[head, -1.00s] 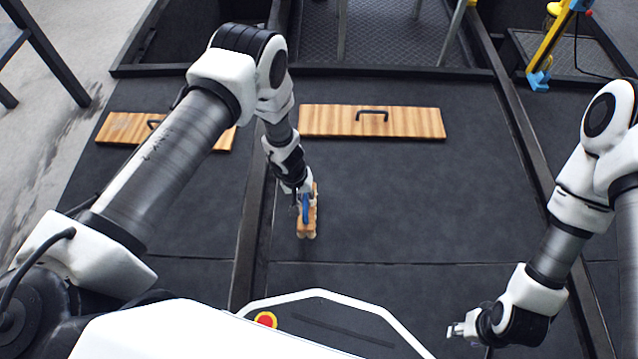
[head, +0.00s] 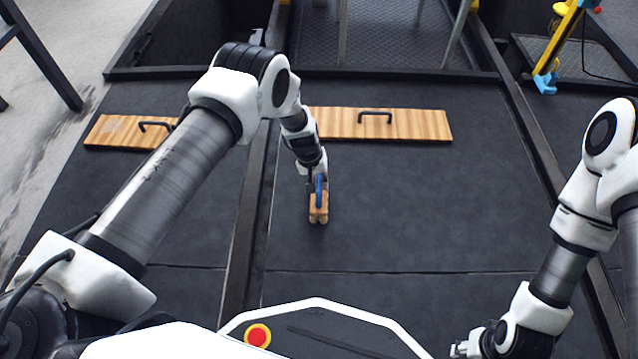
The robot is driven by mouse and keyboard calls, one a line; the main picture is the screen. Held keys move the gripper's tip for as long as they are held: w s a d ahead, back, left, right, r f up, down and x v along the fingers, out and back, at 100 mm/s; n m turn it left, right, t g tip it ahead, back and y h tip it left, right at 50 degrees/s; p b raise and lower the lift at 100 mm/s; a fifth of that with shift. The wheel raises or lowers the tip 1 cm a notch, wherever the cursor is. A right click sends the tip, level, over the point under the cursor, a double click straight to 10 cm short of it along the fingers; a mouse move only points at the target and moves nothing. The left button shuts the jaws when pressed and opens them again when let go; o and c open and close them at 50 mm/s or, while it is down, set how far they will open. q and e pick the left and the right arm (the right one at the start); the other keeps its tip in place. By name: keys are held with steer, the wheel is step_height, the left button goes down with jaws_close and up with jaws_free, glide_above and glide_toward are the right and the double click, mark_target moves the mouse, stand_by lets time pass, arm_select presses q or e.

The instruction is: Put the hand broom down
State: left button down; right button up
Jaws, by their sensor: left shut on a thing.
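The hand broom (head: 318,207) shows as a small wooden piece with pale bristle ends and a blue part, just above or on the dark floor; I cannot tell whether it touches. My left gripper (head: 317,180) is shut on it from above and hides part of it. My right gripper (head: 462,349) is at the bottom of the head view, far from the broom; its fingers are small and partly cut off, so their opening is unclear.
Two wooden boards with black handles lie on the floor, one behind the broom (head: 415,125) and one at left (head: 110,131). A dark raised rail (head: 249,225) runs left of the broom. A yellow and blue stand (head: 556,50) is at back right. Floor right of the broom is clear.

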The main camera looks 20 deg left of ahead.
arm_select(q)
steer(key=shift+f, duration=0.25)
steer(key=c, duration=1.1)
jaws_free()
steer(key=shift+r, duration=0.1)
